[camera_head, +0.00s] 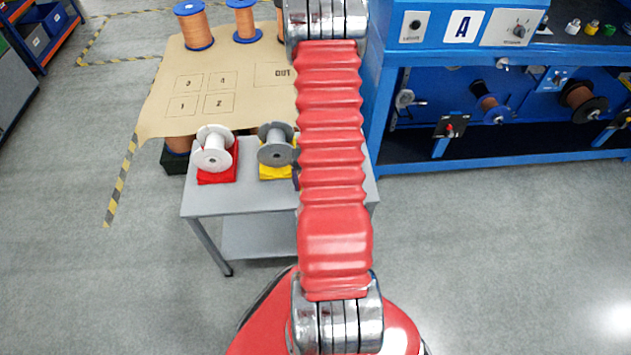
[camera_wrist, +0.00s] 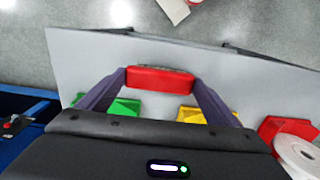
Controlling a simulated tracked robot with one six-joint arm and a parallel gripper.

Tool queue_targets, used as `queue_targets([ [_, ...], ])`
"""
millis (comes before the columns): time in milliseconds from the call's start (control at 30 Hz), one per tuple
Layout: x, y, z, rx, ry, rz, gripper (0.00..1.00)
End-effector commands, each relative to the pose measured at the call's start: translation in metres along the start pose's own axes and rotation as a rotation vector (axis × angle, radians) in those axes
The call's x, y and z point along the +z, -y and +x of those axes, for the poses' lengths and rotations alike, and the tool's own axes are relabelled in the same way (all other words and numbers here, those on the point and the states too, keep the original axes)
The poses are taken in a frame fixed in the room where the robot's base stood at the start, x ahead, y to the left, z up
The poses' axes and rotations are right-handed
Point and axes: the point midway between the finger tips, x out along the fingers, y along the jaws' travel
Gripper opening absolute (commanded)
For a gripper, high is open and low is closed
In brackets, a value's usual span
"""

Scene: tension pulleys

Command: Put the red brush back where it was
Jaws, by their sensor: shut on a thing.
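The red brush (camera_wrist: 160,78) is held between the two dark purple fingers of my gripper (camera_wrist: 160,84) in the wrist view. It shows over the grey table (camera_wrist: 75,50), near its middle; I cannot tell whether it touches the tabletop. On the table are a green pad (camera_wrist: 118,112) left of the brush, a yellow pad (camera_wrist: 190,115) and a red pad (camera_wrist: 273,130) to the right. In the head view my arm hides the brush and most of the gripper.
In the head view a white spool (camera_head: 213,150) stands on the red pad and a grey spool (camera_head: 275,147) on the yellow pad. A cardboard sheet (camera_head: 225,75) with orange spools lies behind. A blue workbench (camera_head: 470,80) stands at right. The floor (camera_head: 480,240) at right is clear.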

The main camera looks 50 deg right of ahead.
Motion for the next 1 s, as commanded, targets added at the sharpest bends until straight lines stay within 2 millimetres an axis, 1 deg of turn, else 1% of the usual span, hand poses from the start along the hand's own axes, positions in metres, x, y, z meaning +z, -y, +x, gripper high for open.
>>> queue_targets([
  [400, 0.0, 0.0003, 0.0044, 0.0, 0.0, -0.001, 0.61],
  [433, -0.0001, 0.0004, 0.0041, 0.0, 0.0, -0.001, 0.87],
  [600, -0.0001, 0.0004, 0.0039, 0.0, 0.0, -0.001, 0.99],
  [867, -0.0002, 0.0006, 0.0034, 0.0, -0.001, -0.001, 1.0],
  [1000, -0.0008, 0.0006, -0.0011, 0.0, -0.002, -0.001, 1.0],
])
